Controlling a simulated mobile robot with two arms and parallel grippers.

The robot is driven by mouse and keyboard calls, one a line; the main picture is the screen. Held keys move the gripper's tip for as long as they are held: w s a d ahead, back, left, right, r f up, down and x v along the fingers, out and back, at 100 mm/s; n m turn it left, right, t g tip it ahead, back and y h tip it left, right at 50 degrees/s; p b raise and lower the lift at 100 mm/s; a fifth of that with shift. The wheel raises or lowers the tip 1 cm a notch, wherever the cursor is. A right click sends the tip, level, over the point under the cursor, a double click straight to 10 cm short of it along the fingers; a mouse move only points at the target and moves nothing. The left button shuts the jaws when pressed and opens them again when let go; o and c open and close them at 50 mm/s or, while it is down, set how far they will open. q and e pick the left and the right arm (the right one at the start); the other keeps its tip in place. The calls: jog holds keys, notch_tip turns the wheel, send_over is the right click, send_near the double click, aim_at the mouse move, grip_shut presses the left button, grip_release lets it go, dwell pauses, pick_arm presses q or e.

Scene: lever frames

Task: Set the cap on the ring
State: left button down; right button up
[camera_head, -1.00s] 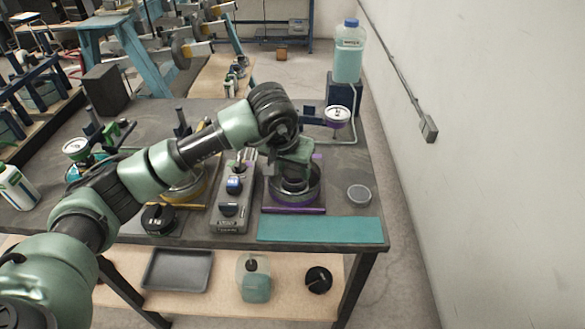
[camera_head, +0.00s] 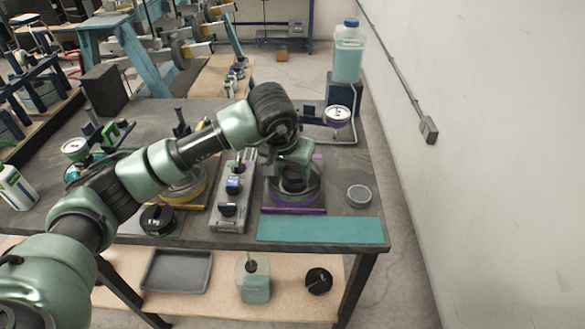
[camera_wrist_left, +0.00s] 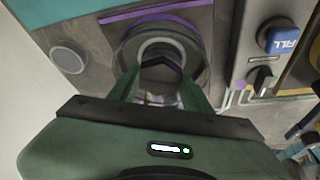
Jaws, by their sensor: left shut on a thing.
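The ring (camera_head: 314,196) is a wide, low, round dark-grey piece with a purple band on the table's right half. It also shows in the left wrist view (camera_wrist_left: 203,62). My left gripper (camera_head: 293,176) points down over it, and its green fingers (camera_wrist_left: 160,84) are shut on the cap. My right gripper is not in view.
A grey control box (camera_head: 230,210) with knobs stands left of the ring. A small grey disc (camera_head: 359,194) lies to its right, and a teal strip (camera_head: 320,230) runs along the front edge. A purple-banded gauge (camera_head: 338,116) and a bottle (camera_head: 348,55) stand behind.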

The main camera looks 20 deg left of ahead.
pick_arm(q)
jog(key=c, duration=0.6)
grip_release()
jog(key=shift+r, duration=0.1)
jog(key=b+v, duration=0.1)
jog(key=v, duration=0.6)
jog(key=shift+s+r+b, duration=0.15)
jog(key=shift+r+b, duration=0.15)
jog(key=shift+r, duration=0.1)
jog(key=shift+s+f, duration=0.1)
jog(key=shift+f, duration=0.05)
